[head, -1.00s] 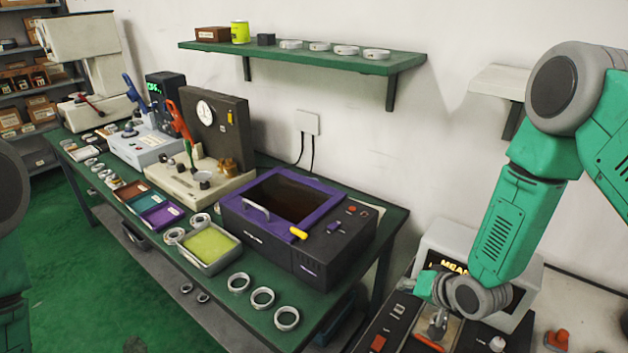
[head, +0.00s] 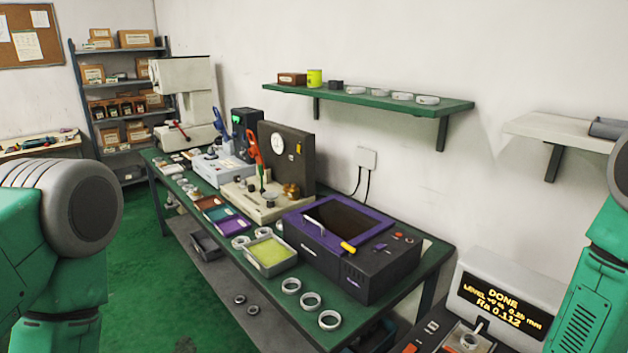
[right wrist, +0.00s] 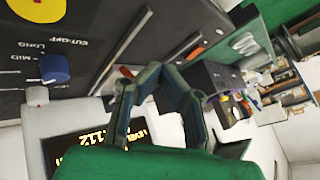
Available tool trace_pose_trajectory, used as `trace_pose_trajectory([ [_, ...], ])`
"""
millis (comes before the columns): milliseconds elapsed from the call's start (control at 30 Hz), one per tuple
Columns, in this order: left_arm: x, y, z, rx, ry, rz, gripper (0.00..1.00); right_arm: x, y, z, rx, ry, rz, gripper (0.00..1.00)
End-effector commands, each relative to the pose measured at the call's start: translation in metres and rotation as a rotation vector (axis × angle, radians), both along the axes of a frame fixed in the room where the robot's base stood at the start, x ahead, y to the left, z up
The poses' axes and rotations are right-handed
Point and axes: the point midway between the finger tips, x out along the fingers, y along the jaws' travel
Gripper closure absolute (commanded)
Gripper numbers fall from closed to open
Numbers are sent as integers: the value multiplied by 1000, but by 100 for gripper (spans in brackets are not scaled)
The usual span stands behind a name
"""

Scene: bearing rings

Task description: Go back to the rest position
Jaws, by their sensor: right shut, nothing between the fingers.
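My right arm (head: 592,285) shows at the right edge of the head view, and its gripper lies outside that view. In the right wrist view my right gripper (right wrist: 150,75) is shut and empty, its fingers meeting above the green palm. My left arm (head: 60,235) fills the left edge of the head view; its gripper is not in view. A measuring device with a lit display (head: 503,302) stands at the lower right of the head view. It reads DONE and Ra 0.112. A ring (head: 468,342) sits in front of it.
A green bench (head: 385,318) bears a purple-framed black box (head: 375,265), a yellow-green tray (head: 270,268) and several bearing rings (head: 311,301). A green wall shelf (head: 450,108) and a pale shelf (head: 545,130) stick out from the wall. Green floor (head: 150,300) is open at left.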

Motion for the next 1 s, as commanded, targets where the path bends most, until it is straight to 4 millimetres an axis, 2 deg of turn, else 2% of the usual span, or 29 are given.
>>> trace_pose_trajectory([
  [167, 0, 0, 0, 0, 0, 0, 54, -42, 8, -20, -57, 94, 46, 100],
  [367, 0, 0, 0, 0, 0, 0, 54, -109, 15, -41, -141, 233, 126, 100],
  [567, 0, 0, 0, 0, 1, 0, 54, -194, 19, -55, -238, 420, 247, 100],
  [767, 0, 0, 0, 0, 1, 0, 54, -285, 17, -52, -328, 621, 395, 100],
  [800, 0, 0, -7, 0, 0, 0, 54, -292, 16, -57, -338, 635, 412, 100],
  [1000, -1, 0, -57, 0, 2, 0, 54, -280, 19, -106, -349, 607, 423, 100],
])
